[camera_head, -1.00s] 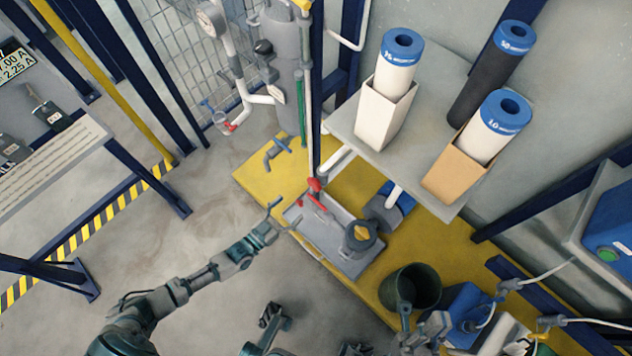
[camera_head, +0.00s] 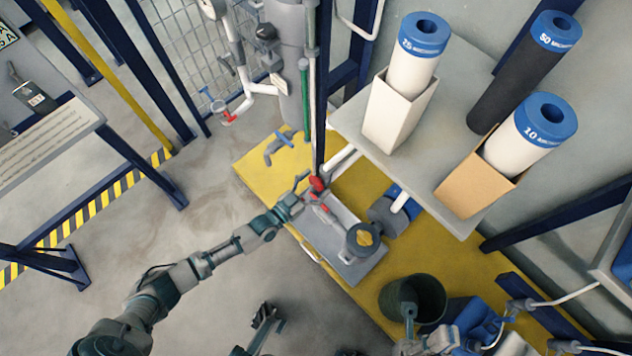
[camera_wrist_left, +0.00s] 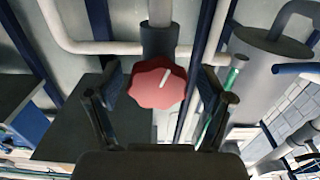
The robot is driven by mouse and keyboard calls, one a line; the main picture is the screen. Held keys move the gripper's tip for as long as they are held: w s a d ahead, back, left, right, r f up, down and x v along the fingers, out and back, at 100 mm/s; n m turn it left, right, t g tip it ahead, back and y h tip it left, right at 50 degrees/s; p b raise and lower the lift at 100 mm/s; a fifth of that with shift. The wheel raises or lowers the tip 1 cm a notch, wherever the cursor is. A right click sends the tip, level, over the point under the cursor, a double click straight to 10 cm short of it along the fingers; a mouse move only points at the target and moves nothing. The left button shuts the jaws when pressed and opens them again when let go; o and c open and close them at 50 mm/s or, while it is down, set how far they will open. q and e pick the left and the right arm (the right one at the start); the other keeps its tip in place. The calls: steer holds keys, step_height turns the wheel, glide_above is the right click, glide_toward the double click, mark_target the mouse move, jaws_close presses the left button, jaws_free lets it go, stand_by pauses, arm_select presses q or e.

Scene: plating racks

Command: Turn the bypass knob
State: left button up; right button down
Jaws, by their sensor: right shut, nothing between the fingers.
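The red bypass knob (camera_head: 316,184) sits on the upright pipe at the back of the yellow platform. In the left wrist view the knob (camera_wrist_left: 158,83) is a lobed red disc with a white mark pointing up and slightly right. My left gripper (camera_head: 303,187) is right at the knob. In the left wrist view its two dark fingers (camera_wrist_left: 160,95) are spread to the left and right of the knob, with gaps on both sides.
A shelf (camera_head: 400,165) with filter cartridges overhangs on the right. A dark bucket (camera_head: 440,297) stands on the platform (camera_head: 258,170).

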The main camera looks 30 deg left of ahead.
arm_select(q)
steer(key=c, duration=0.9)
steer(key=shift+o, duration=0.2)
steer(key=shift+n, duration=0.5)
steer(key=o, duration=1.2)
steer(key=shift+c, duration=0.2)
